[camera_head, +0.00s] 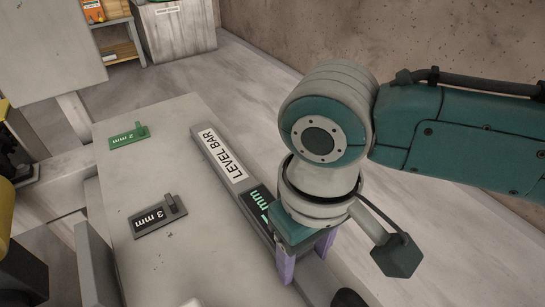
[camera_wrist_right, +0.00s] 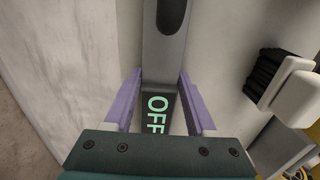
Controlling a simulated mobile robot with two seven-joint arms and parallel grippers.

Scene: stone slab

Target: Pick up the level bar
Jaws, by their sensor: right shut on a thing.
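The level bar (camera_head: 224,158) is a long grey bar with a white "LEVEL BAR" label. It lies along the right edge of the stone slab (camera_head: 160,180), with a dark display carrying green characters beside the label. My right gripper (camera_head: 305,260) points down over the bar's near part, its purple fingers shut on the bar from both sides. In the right wrist view, the bar (camera_wrist_right: 163,55) runs between the fingers, and a display there reads "OFF". The gripper and wrist hide part of the bar in the head view. My left gripper is not in view.
A green "2 mm" piece (camera_head: 128,138) and a dark "3 mm" piece (camera_head: 158,216) lie on the slab left of the bar. A black-bristled brush (camera_wrist_right: 280,80) shows in the right wrist view. Shelves (camera_head: 122,45) and a grey cabinet (camera_head: 178,32) stand at the back.

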